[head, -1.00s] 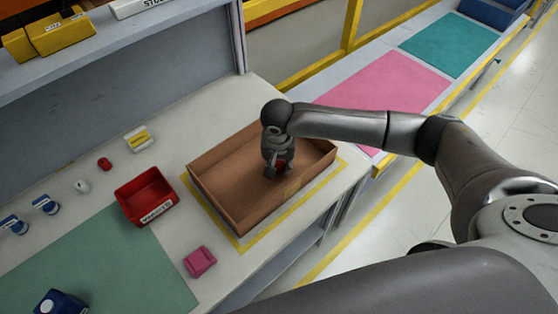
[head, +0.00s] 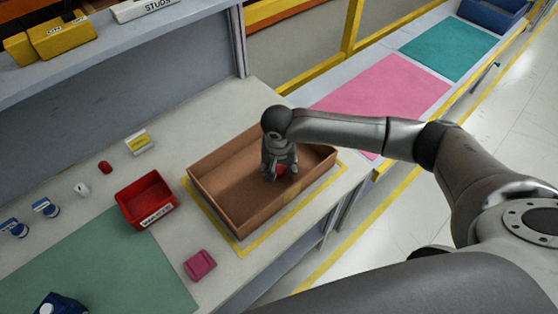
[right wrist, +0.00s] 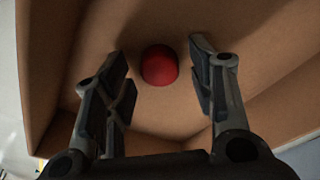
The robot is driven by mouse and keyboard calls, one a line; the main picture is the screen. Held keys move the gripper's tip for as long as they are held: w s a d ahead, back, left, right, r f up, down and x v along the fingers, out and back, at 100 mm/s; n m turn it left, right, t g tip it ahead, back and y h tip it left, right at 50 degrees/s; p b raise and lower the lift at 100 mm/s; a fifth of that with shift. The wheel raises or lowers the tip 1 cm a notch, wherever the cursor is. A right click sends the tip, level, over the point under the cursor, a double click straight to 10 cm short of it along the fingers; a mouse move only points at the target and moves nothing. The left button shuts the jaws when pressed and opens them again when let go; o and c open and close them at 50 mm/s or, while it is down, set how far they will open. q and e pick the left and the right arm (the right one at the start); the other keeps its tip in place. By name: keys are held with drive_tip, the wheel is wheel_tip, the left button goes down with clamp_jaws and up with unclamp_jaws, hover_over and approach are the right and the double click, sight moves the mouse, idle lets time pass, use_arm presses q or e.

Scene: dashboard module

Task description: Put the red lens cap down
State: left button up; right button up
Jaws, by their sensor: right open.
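The red lens cap (right wrist: 159,65) lies on the floor of the brown cardboard box (head: 225,177). My right gripper (head: 281,176) reaches down into the box. In the right wrist view the right gripper (right wrist: 160,85) is open, with one finger on each side of the cap and a gap to both. My left gripper is not in view.
The box stands inside a yellow outline (head: 240,247) on the bench. A red bin (head: 146,200) is left of it, and a pink item (head: 200,264) lies in front. Pink (head: 385,85) and teal (head: 447,47) mats lie on the surface beyond.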

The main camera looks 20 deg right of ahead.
wheel_tip(320, 180, up, 12)
drive_tip(key=s+b, duration=0.1)
drive_tip(key=shift+s+a+r+b, duration=0.2)
drive_tip(key=shift+s+a+b, duration=0.1)
drive_tip(key=shift+a, duration=0.1)
drive_tip(key=shift+f, duration=0.1)
